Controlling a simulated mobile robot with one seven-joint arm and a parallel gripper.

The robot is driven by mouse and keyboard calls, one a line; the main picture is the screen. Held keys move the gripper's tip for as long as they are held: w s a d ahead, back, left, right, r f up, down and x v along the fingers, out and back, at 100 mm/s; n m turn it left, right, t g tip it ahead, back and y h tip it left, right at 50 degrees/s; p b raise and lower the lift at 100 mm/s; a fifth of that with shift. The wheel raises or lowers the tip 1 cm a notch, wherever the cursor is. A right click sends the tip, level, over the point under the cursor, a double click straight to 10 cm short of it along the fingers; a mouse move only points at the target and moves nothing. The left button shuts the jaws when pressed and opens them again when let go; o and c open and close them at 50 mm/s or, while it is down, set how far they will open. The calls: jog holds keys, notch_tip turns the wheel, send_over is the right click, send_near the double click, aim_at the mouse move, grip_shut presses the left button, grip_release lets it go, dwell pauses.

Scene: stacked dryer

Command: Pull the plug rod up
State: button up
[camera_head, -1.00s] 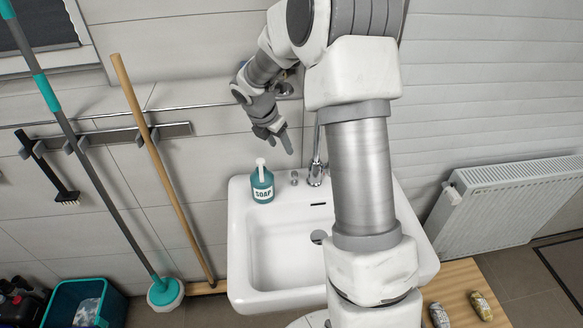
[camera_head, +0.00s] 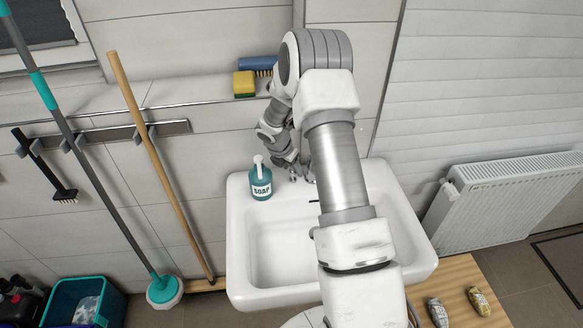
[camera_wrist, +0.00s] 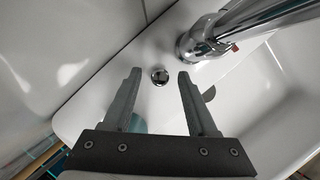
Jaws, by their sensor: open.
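The plug rod (camera_wrist: 160,76) shows in the wrist view as a small round chrome knob on the sink's white rear ledge. My gripper (camera_wrist: 159,73) is open, with one finger to each side of the knob in the picture. The knob appears in the gap near the fingertips, with no visible contact; how high the tips are above the ledge is hard to tell. In the head view my gripper (camera_head: 302,174) is low over the back of the sink, and my arm hides the rod there.
The chrome faucet (camera_wrist: 205,38) stands close to the right finger. A teal soap bottle (camera_head: 261,184) stands left of my gripper on the white sink (camera_head: 270,250). A sponge (camera_head: 244,84) and a blue brush (camera_head: 257,64) lie on the wall ledge behind.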

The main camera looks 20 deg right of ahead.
grip_shut()
dwell(0.3)
dwell(1.2)
